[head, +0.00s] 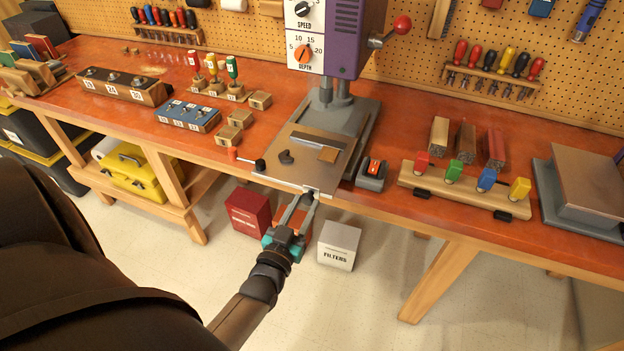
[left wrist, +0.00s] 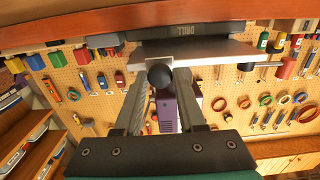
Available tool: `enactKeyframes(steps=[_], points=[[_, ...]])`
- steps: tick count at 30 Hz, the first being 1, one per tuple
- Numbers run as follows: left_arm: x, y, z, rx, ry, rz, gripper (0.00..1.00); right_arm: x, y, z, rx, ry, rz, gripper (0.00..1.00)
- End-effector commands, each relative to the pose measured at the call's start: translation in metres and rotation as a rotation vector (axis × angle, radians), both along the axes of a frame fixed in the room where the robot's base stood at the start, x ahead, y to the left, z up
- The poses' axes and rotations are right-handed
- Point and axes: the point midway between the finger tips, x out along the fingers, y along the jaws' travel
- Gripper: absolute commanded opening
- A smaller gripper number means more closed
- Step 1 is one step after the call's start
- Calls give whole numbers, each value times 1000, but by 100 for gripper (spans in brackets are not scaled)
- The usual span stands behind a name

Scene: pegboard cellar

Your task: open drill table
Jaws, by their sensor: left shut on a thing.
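The drill table (head: 310,178) is a flat grey metal plate at the front of the purple and white drill press (head: 345,40). Its front edge sits above the front edge of the orange bench. The gripper is shut on this knob. My right gripper is not in view.
A red-handled lever (head: 233,154) with a black end lies left of the plate. A small grey box with a red switch (head: 372,173) stands close to its right. Below the bench, a red box (head: 248,210) and a white filters box (head: 339,244) stand on the floor near my left arm.

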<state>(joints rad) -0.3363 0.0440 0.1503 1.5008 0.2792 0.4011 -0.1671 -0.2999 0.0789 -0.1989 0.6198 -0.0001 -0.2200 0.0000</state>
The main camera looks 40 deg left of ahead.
Motion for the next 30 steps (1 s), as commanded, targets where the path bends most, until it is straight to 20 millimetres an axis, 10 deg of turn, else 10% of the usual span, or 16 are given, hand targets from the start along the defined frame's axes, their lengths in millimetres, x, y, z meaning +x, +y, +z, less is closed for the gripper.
enactKeyframes(steps=[12, 13, 16, 30], points=[[-11, -3, -2, -1, 5, 0, 0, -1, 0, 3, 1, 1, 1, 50], [-11, -3, -2, -1, 5, 0, 40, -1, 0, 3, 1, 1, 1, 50], [-11, -3, -2, -1, 4, -1, 52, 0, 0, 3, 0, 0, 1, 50], [-26, -6, -1, -1, 4, -1, 52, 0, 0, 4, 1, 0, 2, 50]])
